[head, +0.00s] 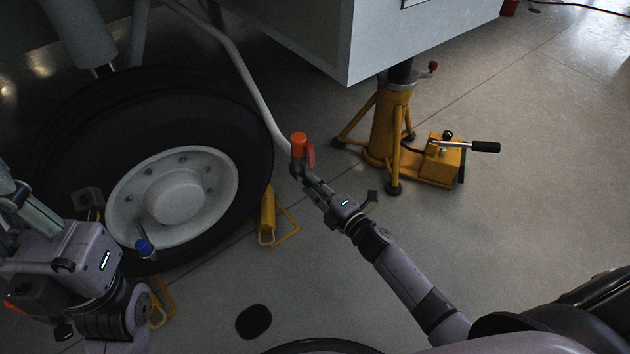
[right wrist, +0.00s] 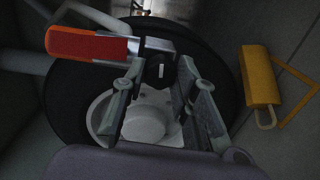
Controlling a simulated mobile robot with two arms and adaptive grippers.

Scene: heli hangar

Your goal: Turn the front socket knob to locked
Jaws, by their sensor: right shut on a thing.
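The front socket fitting (head: 299,146), with an orange cylindrical top and a red flag-like part, sits at the end of a pale tube by the tyre. In the right wrist view, a red-orange handle (right wrist: 88,44) runs left from its grey metal body. A small black knob (right wrist: 158,69) with a white mark lies between my right fingertips. My right gripper (head: 312,183) is shut on this knob; its fingers also show in the right wrist view (right wrist: 160,80). The knob is hidden in the head view. My left gripper (head: 14,190) is at the left edge, partly cut off.
A large wheel (head: 205,125) stands behind both grippers. A yellow chock (head: 267,212) lies beside it. A yellow jack (head: 381,128) with a pump lever stands right under a grey body (head: 390,40). A blue-ended part (head: 144,246) is before the wheel. Floor at right is clear.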

